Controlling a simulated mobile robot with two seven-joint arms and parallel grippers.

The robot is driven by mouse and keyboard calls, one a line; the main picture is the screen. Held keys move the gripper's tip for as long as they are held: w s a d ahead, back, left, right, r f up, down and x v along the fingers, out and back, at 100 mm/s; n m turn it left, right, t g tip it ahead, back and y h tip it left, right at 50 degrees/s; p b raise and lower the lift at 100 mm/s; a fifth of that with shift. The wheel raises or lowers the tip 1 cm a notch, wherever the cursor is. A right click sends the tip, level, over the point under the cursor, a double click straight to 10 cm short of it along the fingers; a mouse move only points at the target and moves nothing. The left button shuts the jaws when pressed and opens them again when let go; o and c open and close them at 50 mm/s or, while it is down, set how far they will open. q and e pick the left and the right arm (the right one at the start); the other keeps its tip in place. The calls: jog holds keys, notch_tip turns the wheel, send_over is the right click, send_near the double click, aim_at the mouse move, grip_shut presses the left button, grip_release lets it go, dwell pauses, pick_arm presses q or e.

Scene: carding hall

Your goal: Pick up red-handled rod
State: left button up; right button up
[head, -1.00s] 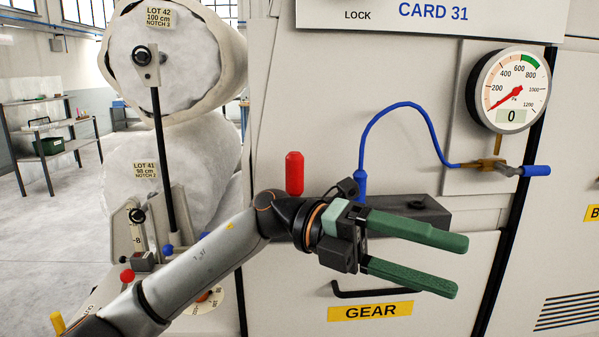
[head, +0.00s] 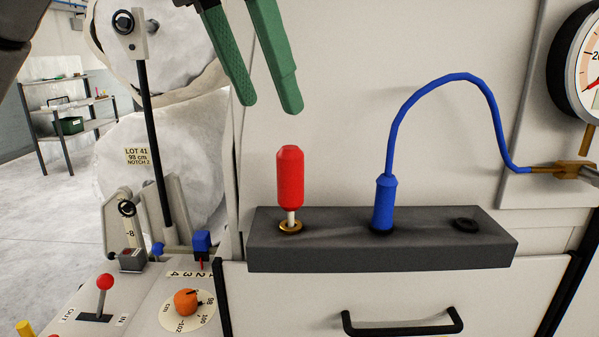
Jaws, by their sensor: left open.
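The red-handled rod (head: 290,178) stands upright in a brass-ringed hole at the left end of a dark grey holder block (head: 380,256). Its red handle is on top, and a short length of pale rod shows below it. My left gripper (head: 271,108) points downward from the top of the head view with its two green fingers apart and nothing between them. Its fingertips are above the red handle and slightly to its left, and look clear of it. My right gripper is not in view.
A blue plug (head: 384,204) with a looping blue hose stands in the block's middle, close to the rod. An empty dark-ringed hole (head: 466,225) is at right. A drawer handle (head: 402,324) juts out below. A red-knobbed lever (head: 104,283) and orange dial (head: 186,302) are lower left.

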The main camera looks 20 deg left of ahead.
aim_at(298, 176)
pick_arm(q)
jog(key=b+x, duration=0.1)
jog(key=x, duration=0.5)
jog(key=shift+a+b, duration=0.1)
jog(key=shift+b, duration=0.2)
jog(key=shift+x, duration=3.1)
jog(key=shift+w, duration=0.15)
jog(key=shift+r, duration=0.1)
jog(key=shift+c, duration=0.4)
grip_shut()
